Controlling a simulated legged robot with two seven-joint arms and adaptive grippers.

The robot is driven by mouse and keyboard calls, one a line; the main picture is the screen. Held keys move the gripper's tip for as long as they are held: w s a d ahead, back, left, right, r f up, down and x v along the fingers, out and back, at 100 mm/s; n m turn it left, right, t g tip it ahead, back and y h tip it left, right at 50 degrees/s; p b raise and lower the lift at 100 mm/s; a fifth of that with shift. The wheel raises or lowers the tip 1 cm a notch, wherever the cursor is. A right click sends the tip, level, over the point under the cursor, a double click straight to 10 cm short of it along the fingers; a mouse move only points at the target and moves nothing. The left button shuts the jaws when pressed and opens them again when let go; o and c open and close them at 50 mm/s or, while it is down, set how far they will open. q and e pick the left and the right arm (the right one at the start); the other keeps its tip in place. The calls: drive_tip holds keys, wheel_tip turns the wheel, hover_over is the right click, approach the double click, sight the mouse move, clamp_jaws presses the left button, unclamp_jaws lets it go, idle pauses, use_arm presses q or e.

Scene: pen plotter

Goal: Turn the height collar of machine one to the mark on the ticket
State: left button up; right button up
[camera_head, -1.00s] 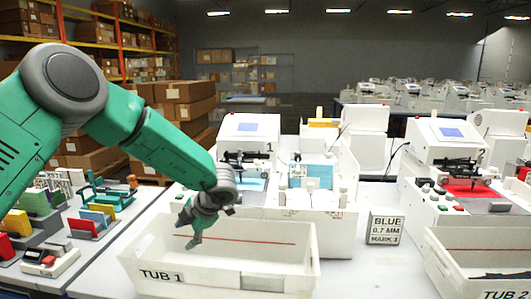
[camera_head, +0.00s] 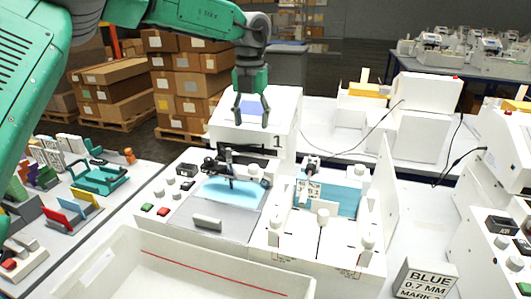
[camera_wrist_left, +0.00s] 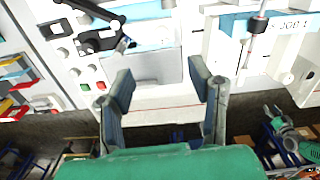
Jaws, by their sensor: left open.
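Machine one (camera_head: 285,118) is white and marked 1, with a small screen and a black pen arm (camera_head: 228,165) over a light blue sheet. The ticket (camera_head: 427,283) at lower right reads BLUE 0.7 MM, MARK, with its last figure cut off. My left gripper (camera_head: 251,119) is open and empty, fingers down, in front of the screen in the head view. In the left wrist view, my left gripper (camera_wrist_left: 161,75) has nothing between its fingers. A upright rod (camera_wrist_left: 252,45) stands right of them; I cannot tell which part is the height collar. My right gripper is not in view.
A white tub (camera_head: 215,262) stands in front of machine one. A white bay with knobs (camera_head: 367,240) and a blue panel stands at its right. Coloured holders (camera_head: 95,180) fill the left table. Another machine (camera_head: 510,150) is at the right edge.

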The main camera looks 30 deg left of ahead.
sight(254, 166)
use_arm(q)
drive_tip(key=f, duration=0.4)
drive_tip(key=f+p, duration=0.1)
drive_tip(key=f, duration=0.7)
drive_tip(key=shift+d+f, duration=0.25)
drive_tip(key=shift+d, duration=0.05)
drive_tip(key=shift+a+f+p, duration=0.3)
drive_tip(key=shift+a+f, duration=0.05)
drive_tip(key=shift+f, duration=0.3)
drive_tip(key=shift+d+r, duration=0.1)
drive_tip(key=shift+d, duration=0.15)
clamp_jaws()
